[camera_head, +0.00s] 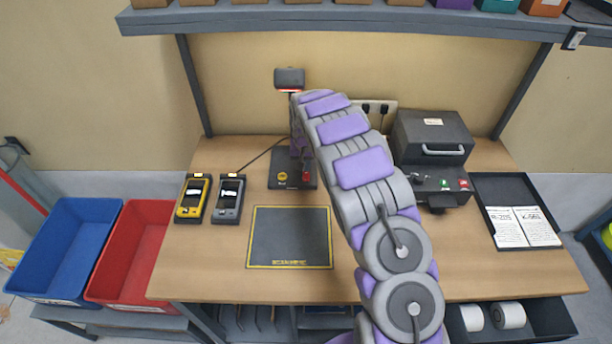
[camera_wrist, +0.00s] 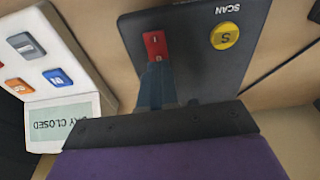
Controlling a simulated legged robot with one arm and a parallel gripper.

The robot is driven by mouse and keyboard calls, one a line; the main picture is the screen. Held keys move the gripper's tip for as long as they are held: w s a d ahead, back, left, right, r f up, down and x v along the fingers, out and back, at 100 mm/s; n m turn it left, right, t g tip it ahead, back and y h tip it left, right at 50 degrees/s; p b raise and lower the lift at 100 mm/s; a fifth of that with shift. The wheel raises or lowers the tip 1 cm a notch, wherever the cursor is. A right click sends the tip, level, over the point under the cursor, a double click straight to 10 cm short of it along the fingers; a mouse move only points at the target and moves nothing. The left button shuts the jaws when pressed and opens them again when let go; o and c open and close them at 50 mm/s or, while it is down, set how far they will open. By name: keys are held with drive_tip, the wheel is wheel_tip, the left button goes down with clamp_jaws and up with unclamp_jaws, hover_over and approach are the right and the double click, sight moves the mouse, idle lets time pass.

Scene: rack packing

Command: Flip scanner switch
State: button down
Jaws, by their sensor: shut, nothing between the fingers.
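The scanner's dark base (camera_head: 291,181) stands at the back of the workbench in the head view, with the scanner head (camera_head: 289,78) above it. Its red rocker switch (camera_head: 306,177) is right of a round yellow button (camera_head: 282,176). In the wrist view the base (camera_wrist: 200,65) bears the word SCAN, the yellow S button (camera_wrist: 224,36) and the red switch (camera_wrist: 155,44), marked I at its upper end. My gripper (camera_wrist: 157,72) is shut and empty, its tip overlapping the switch's lower end. Contact and the rocker's tilt cannot be told. My arm hides the area behind it in the head view.
A white panel (camera_wrist: 45,50) with coloured switches lies left in the wrist view, beside an upside-down sign. A yellow handheld (camera_head: 193,199), a grey handheld (camera_head: 229,199) and a dark mat (camera_head: 290,238) lie on the bench. A dark printer-like box (camera_head: 432,138) stands right of my arm.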

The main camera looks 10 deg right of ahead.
drive_tip(key=shift+f, duration=0.8)
idle(0.5)
drive_tip(key=shift+r, duration=0.1)
drive_tip(key=shift+r+p, duration=0.95)
drive_tip(key=shift+r, duration=2.45)
